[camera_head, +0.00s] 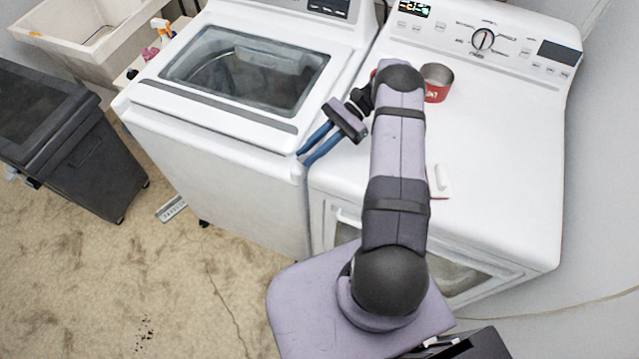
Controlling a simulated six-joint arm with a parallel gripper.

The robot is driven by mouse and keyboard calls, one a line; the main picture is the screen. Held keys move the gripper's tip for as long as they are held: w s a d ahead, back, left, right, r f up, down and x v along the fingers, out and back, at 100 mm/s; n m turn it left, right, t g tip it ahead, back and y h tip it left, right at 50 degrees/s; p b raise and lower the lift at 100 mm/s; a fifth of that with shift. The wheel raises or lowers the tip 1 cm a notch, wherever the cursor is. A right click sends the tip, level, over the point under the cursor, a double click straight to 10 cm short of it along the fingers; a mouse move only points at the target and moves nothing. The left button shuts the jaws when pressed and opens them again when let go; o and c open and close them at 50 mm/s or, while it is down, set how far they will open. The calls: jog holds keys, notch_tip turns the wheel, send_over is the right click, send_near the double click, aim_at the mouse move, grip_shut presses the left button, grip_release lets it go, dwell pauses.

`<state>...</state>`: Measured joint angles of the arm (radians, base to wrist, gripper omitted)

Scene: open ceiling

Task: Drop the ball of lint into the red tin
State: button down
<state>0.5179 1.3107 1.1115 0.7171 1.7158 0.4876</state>
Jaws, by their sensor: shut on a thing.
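The red tin (437,92) stands upright on the right-hand white machine, near its control panel. It has white lettering and an open top, and my arm hides its left side. My gripper (304,159) has blue fingers pointing down and left, over the gap between the two machines, to the left of the tin and well apart from it. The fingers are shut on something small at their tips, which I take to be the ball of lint. The lint itself cannot be made out in this view.
A white item with a red edge (439,180) lies beside my arm on the right-hand machine (500,150). The left machine (215,140) has a closed glass lid. A dark bin (90,160) and a sink (90,40) stand at left. The right machine's top is mostly clear.

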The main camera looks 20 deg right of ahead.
jog(key=w+d+m+t, duration=0.2)
jog(key=w+d+r+m+t, duration=0.1)
jog(key=w+d+m+t, duration=0.1)
jog(key=w, duration=0.1)
jog(key=w+d+r+m+t, duration=0.1)
jog(key=w+d+t, duration=0.1)
jog(key=w+t, duration=0.1)
jog(key=shift+w+d+r+m+b, duration=0.1)
jog(key=shift+w+d+m+b, duration=0.1)
jog(key=shift+d+m+b, duration=0.2)
jog(key=w+d+r+m+t+h, duration=0.2)
jog(key=d+r+m+t+h, duration=0.15)
jog(key=d, duration=0.55)
jog(key=w+d+r+m+t+h+b, duration=0.1)
jog(key=w+d+r+m+t+h, duration=0.15)
jog(key=d+m, duration=0.4)
jog(key=w+d+r+m+t+h, duration=0.1)
jog(key=d+r+m+t+h, duration=0.25)
jog(key=d, duration=0.65)
jog(key=s+d+r+m+h+b, duration=0.1)
jog(key=s+d+r+m+h, duration=0.2)
jog(key=d, duration=0.4)
jog(key=s+d+r+m+h, duration=0.2)
jog(key=d+m+h, duration=0.1)
jog(key=d+h, duration=0.25)
notch_tip(320, 180, down, 6)
jog(key=b, duration=0.3)
jog(key=shift+s+d+f+y+b, duration=0.15)
jog(key=shift+d+y+b, duration=0.15)
jog(key=shift+d+b, duration=0.1)
